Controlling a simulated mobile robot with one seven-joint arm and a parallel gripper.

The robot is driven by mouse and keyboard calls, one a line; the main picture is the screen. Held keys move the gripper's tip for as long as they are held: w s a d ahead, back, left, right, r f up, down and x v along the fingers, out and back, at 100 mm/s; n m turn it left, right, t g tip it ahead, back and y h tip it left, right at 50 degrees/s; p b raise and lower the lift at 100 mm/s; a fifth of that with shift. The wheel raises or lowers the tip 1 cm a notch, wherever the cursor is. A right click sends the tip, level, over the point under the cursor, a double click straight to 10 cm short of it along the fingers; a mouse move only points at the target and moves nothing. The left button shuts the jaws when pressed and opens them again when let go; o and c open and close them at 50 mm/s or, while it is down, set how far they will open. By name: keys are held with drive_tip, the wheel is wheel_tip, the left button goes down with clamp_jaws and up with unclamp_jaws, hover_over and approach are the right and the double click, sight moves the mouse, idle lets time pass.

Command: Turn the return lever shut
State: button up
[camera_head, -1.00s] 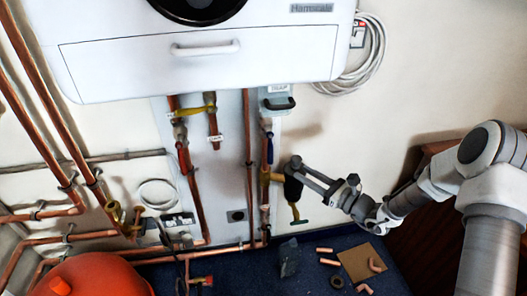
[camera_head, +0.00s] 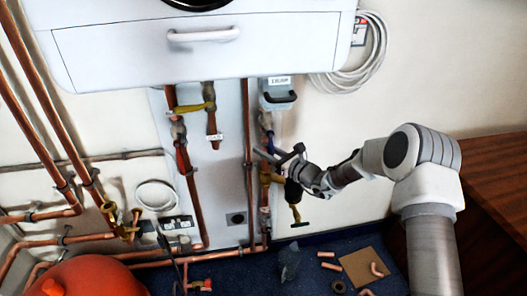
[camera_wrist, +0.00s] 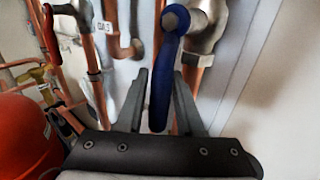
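The blue return lever (camera_wrist: 164,85) hangs down from a silver valve body (camera_wrist: 208,28), pivoted on a bolt, roughly in line with the copper pipe. In the head view, a small part of the blue lever (camera_head: 270,135) shows just above my gripper (camera_head: 272,154). In the wrist view, my gripper (camera_wrist: 160,105) is open, with one dark finger on each side of the lever's lower end. The right finger looks very near the lever and a gap shows on the left; I cannot tell whether either touches.
A red-handled lever (camera_head: 183,158) and a yellow lever (camera_head: 195,107) are on pipes to the left. A grey box (camera_head: 277,95) hangs above. An orange-red tank (camera_head: 90,277) stands lower left. Bare wall lies to the right.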

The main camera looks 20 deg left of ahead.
drive_tip(key=shift+w+a, duration=0.15)
drive_tip(key=shift+a, duration=0.15)
clamp_jaws()
idle(1.3)
